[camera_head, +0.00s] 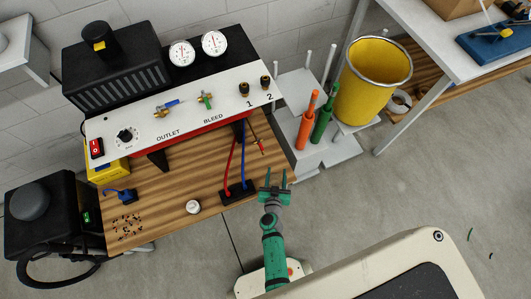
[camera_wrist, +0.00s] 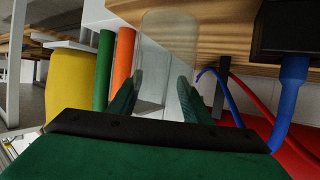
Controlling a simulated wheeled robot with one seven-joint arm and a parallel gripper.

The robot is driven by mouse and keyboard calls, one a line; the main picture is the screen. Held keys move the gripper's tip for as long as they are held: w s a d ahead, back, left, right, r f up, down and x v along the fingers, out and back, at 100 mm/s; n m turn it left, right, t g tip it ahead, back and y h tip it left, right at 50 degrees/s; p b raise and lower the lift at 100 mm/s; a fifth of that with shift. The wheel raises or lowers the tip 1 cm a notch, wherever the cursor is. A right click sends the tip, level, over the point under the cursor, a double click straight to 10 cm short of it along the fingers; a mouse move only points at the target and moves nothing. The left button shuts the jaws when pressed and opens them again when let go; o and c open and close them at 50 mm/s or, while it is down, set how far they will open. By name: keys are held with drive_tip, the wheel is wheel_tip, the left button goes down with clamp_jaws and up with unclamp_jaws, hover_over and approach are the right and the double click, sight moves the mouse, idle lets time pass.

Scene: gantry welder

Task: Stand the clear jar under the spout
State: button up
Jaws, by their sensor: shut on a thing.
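My gripper (camera_head: 274,180) is beyond the front right edge of the wooden bench, near the black hose block. In the wrist view its two green fingers (camera_wrist: 160,98) are shut on the clear jar (camera_wrist: 166,50), a see-through cylinder between them. The jar is hard to make out in the head view, and I cannot tell its tilt. The white panel (camera_head: 185,118) carries a blue-handled valve (camera_head: 168,108) by OUTLET and a green-handled valve (camera_head: 205,98) by BLEED. I cannot clearly make out a spout below them.
The wooden bench (camera_head: 165,183) has a white round cap (camera_head: 193,207), dark crumbs (camera_head: 127,226) and a black block (camera_head: 238,192) with red and blue hoses. Orange (camera_head: 308,120) and green (camera_head: 323,119) torches and a yellow bucket (camera_head: 372,80) stand at right. Open floor lies beyond.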

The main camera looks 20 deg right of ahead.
drive_tip(key=shift+w+a+f, duration=0.1)
drive_tip(key=shift+w+f, duration=0.5)
drive_tip(key=shift+w, duration=1.65)
drive_tip(key=shift+w+a+f, duration=0.1)
drive_tip(key=shift+w+f, duration=0.45)
drive_tip(key=shift+w, duration=1.75)
drive_tip(key=shift+w+a+f, duration=0.1)
drive_tip(key=shift+w+f, duration=0.5)
drive_tip(key=shift+w, duration=1.65)
drive_tip(key=o, duration=1.1)
drive_tip(key=shift+f, duration=0.1)
drive_tip(key=v, duration=1.2)
